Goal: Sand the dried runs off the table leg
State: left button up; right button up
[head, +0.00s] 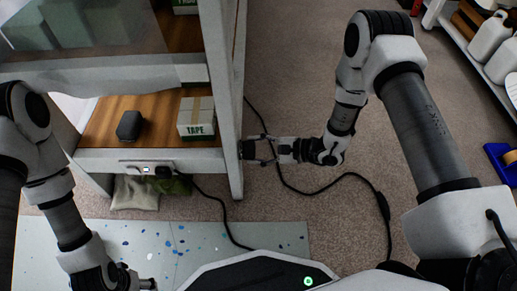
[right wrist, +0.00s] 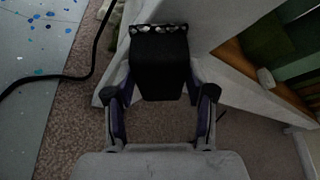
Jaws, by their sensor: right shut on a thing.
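The table leg (head: 234,160) is the pale upright at the right front corner of the bench; it also shows in the right wrist view (right wrist: 207,28). My right gripper (head: 262,150) is shut on a black block (right wrist: 158,72), probably the sanding block. The block (head: 247,149) is at the leg's right side, touching or very close to it. Its far edge shows a scalloped light-and-dark strip. I cannot make out dried runs on the leg; the block hides part of it. My left gripper (head: 140,281) is low at the left, partly cut off, its jaws unclear.
A dark block (head: 130,125) and a TAPE box (head: 197,118) stand on the wooden shelf. A black cable (head: 300,190) loops over the carpet near the leg. A paint-spotted grey mat (head: 285,237) lies in front. A rack with white jugs (head: 489,37) stands far right.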

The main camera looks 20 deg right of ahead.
jog(key=shift+a, duration=0.2)
jog(key=w, duration=0.2)
jog(key=w+d+b, duration=0.1)
jog(key=w, duration=0.1)
jog(key=shift+s+a+p, duration=0.2)
jog(key=shift+s+a, duration=0.1)
jog(key=shift+s, duration=0.6)
jog(key=shift+s+a+p, duration=0.15)
jog(key=shift+s+a, duration=0.15)
jog(key=shift+s, duration=0.55)
jog(key=shift+s+a, duration=0.1)
jog(key=shift+s, duration=0.15)
jog(key=shift+c, duration=0.5)
